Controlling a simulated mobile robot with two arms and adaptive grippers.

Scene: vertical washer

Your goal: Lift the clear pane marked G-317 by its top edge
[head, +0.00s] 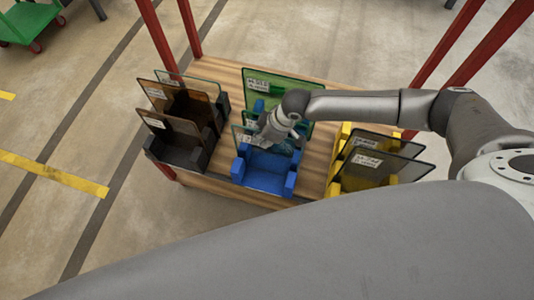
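My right gripper (268,138) reaches in from the right and points down over the blue rack (266,178). It is at the top edge of a small, clear-looking pane (240,136) standing at the front of that rack. Whether the fingers are around this pane or only beside it, I cannot tell. The gripper and wrist hide much of the panes there. A larger green-tinted pane (290,92) with a white label stands upright behind. The labels are too small to read, so I cannot confirm which pane is G-317. My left gripper is not in view.
A black rack (180,156) on the left holds brown panes (170,132) and a clear pane behind. A yellow rack (337,180) on the right holds grey panes (385,166). All stand on a wooden table (230,68) with red posts (157,35). A green cart (27,22) is far left.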

